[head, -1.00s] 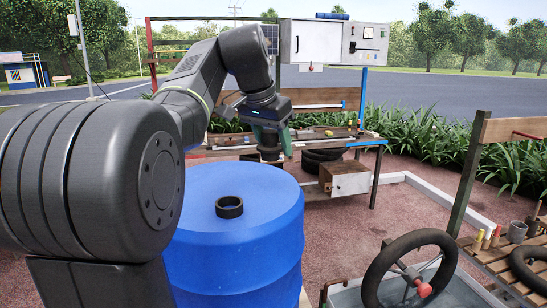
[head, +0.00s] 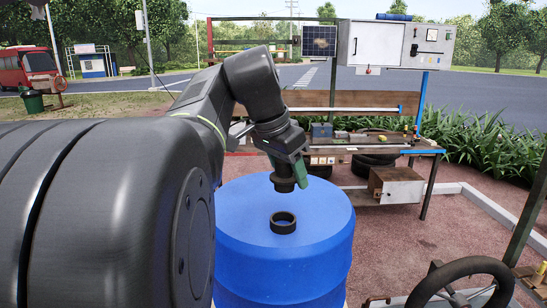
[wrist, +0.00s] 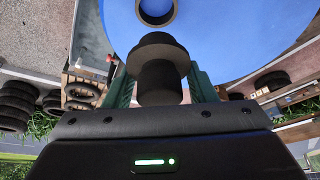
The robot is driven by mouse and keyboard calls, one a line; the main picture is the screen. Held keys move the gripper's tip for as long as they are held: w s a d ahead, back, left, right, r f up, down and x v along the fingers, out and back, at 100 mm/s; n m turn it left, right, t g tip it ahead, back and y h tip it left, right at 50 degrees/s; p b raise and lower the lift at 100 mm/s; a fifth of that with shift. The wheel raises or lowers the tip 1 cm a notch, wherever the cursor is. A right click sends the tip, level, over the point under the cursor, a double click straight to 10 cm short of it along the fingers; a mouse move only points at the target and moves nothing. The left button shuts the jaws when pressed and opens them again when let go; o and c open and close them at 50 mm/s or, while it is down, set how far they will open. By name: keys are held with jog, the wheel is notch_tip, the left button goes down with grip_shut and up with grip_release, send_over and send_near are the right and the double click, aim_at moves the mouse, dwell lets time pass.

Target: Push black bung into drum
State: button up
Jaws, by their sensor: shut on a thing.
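The blue drum (head: 320,245) stands upright in front of me, with a raised black ring-shaped opening (head: 283,223) on its lid. My gripper (head: 292,182) is shut on the black bung (head: 286,184) and holds it above the lid, just behind the opening in the head view. In the wrist view the bung (wrist: 158,57) sits between the green fingers, its wider flange toward the drum. The opening (wrist: 156,10) shows just beyond it at the top edge, apart from the bung. The bung's far end is hidden in the wrist view.
A wooden workbench (head: 365,146) with small items stands behind the drum, with a metal-fronted box (head: 397,186) below it. A black steering wheel (head: 462,283) is at the lower right. Stacked tires (wrist: 17,105) show in the wrist view. The lid around the opening is clear.

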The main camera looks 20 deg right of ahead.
dwell(0.5)
jog(key=b, duration=0.4)
send_over(292, 215)
jog(key=a, duration=0.1)
jog(key=shift+s+a+f, duration=0.1)
jog(key=shift+s+f, duration=0.05)
jog(key=shift+f, duration=1.35)
jog(key=shift+s+a+f, duration=0.1)
jog(key=shift+f, duration=1.4)
jog(key=shift+f+b, duration=0.55)
jog(key=shift+f, duration=0.4)
jog(key=o, duration=1.1)
jog(key=shift+r, duration=0.1)
jog(key=v, duration=1.3)
jog(key=shift+s+a+r, duration=0.1)
jog(key=shift+a+r, duration=0.1)
jog(key=shift+r, duration=0.15)
